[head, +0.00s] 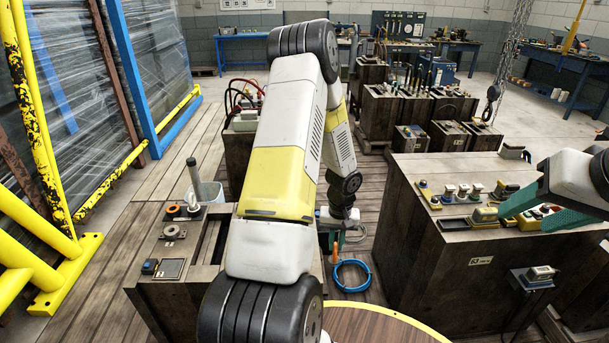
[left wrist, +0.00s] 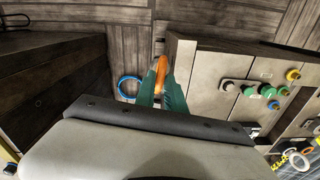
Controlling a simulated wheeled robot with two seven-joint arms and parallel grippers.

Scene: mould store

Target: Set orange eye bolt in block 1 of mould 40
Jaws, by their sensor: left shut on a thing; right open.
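My left gripper (head: 336,240) hangs beyond my arm, low over the plank floor between two dark blocks. In the left wrist view its green fingers (left wrist: 165,88) are shut on an orange eye bolt (left wrist: 161,70). The orange eye bolt also shows small in the head view (head: 335,252), below the fingers. My right gripper (head: 524,213) is open, with green fingers over the top of the large dark block (head: 430,235) at right. In the left wrist view a pale-topped block (left wrist: 205,75) lies just right of the fingers. I cannot read which mould is number 40.
A blue hose coil (head: 351,276) lies on the floor near my left gripper. Several small parts line the right block's top.

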